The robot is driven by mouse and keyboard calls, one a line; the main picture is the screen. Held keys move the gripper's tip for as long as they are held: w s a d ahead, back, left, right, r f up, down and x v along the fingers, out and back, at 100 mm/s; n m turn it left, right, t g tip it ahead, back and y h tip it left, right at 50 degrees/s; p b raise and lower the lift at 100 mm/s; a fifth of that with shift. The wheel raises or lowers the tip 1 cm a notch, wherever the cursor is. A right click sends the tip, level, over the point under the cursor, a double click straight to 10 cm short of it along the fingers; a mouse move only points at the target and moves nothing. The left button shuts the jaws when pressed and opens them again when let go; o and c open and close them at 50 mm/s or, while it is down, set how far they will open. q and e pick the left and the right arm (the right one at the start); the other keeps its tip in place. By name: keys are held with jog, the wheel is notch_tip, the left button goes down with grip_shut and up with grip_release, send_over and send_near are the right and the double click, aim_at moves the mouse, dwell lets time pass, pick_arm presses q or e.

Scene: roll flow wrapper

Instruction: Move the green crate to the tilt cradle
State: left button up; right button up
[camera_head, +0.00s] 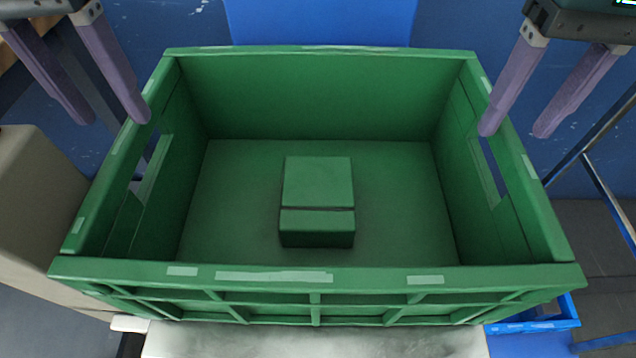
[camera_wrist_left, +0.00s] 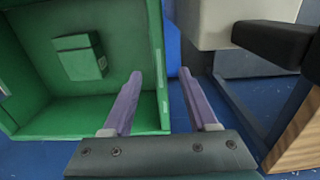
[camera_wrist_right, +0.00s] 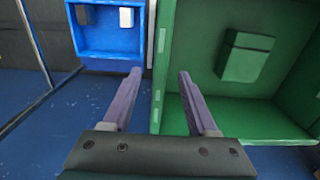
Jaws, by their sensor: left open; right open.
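The green crate (camera_head: 320,275) fills the middle of the head view, open side up, with handle slots in its left and right walls. A small green box (camera_head: 318,183) lies on its floor. My left gripper (camera_head: 117,120) is open at the crate's left rim. In the left wrist view, that wall (camera_wrist_left: 155,45) appears between the fingertips. My right gripper (camera_head: 514,134) is open at the right rim; in the right wrist view, that wall (camera_wrist_right: 165,50) appears between the fingertips. I cannot tell whether either gripper touches the crate. I cannot make out the tilt cradle.
A pale surface (camera_head: 310,342) shows below the crate's near side. A blue bin (camera_head: 535,322) is at lower right; it also shows in the right wrist view (camera_wrist_right: 105,45). A beige block (camera_head: 38,195) stands close on the left.

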aim_at(138, 154)
pick_arm(q)
notch_tip(138, 154, down, 8)
pick_arm(e)
notch_tip(138, 154, down, 8)
jog(key=shift+f, duration=0.1)
pick_arm(q)
jog(key=shift+c, duration=0.3)
pick_arm(e)
jog(key=shift+c, duration=0.3)
pick_arm(q)
grip_shut()
pick_arm(e)
grip_shut()
pick_arm(q)
jog(key=shift+r, duration=0.1)
dwell(0.3)
